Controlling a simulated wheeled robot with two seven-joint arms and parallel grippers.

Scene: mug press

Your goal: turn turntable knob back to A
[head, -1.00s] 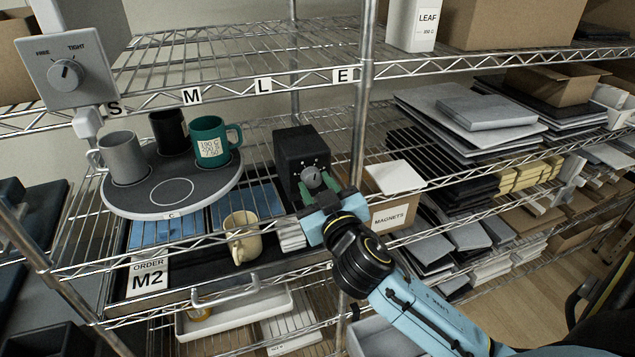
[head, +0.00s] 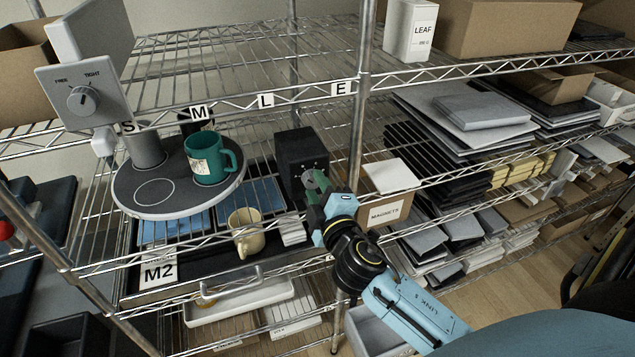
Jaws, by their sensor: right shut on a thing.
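The turntable knob (head: 309,181) is a grey dial on the front of a black box (head: 295,152) on the middle shelf. My right gripper (head: 318,187) is shut on the knob, its green fingers around it, and hides part of the dial and its marks. The round grey turntable (head: 206,202) stands left of the box. An empty ringed spot faces the front left. My left gripper is not in view.
A cream mug (head: 246,231) stands on the black tray in front of the turntable. A FREE/TIGHT dial panel (head: 84,95) hangs at upper left. A shelf post (head: 362,95) and a MAGNETS box (head: 390,208) are close right of my gripper.

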